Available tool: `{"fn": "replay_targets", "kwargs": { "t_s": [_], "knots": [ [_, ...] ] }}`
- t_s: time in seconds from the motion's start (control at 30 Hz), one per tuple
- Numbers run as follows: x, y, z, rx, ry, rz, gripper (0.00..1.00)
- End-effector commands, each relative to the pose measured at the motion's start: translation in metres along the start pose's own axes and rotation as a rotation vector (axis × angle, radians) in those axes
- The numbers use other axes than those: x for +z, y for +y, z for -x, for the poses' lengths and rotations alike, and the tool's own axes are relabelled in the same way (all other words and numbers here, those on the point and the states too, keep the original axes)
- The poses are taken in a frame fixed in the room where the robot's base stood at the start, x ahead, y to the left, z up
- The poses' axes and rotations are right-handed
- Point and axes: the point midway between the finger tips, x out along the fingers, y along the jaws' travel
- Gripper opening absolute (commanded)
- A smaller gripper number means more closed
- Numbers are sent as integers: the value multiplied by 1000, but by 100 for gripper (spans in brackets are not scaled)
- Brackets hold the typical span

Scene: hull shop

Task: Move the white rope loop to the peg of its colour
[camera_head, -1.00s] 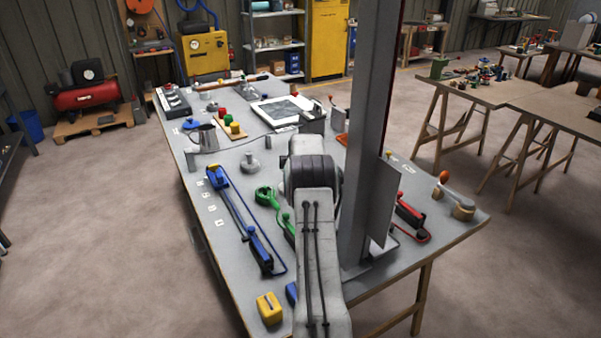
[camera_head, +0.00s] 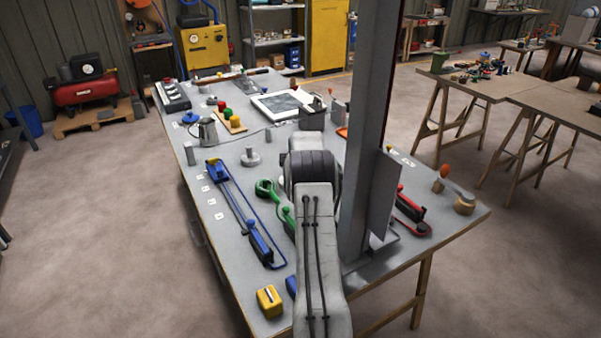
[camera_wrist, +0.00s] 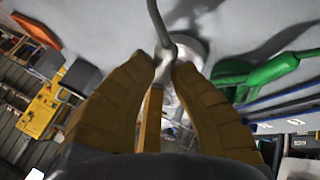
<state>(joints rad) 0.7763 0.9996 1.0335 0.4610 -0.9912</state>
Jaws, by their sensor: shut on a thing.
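Between the tips is a pale grey, cord-like piece (camera_wrist: 158,22), which looks like part of the white rope loop. It runs up and out of the picture top; the rest of the loop is not clear. Behind the fingertips is a pale round base (camera_wrist: 196,48) on the grey tabletop, partly hidden. In the head view my arm hides the gripper and the loop. A grey peg on a round base (camera_head: 250,158) stands left of my arm. I cannot make out a clearly white peg.
The workbench (camera_head: 228,225) holds a blue clamp-like tool (camera_head: 262,243), a green tool (camera_head: 265,188), a yellow block (camera_head: 269,301), a metal jug (camera_head: 207,132) and a red-handled tool (camera_head: 411,208). Coloured knobs stand on a wooden board (camera_head: 238,129) further back.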

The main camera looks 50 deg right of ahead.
Motion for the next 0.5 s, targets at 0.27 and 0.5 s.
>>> {"fn": "replay_targets", "kwargs": {
  "t_s": [0.27, 0.5],
  "knots": [
    [-1, -3, 0, 0, 2, 0, 0],
    [-1, -7, 0, -2, 4, 0, 0]
  ]
}}
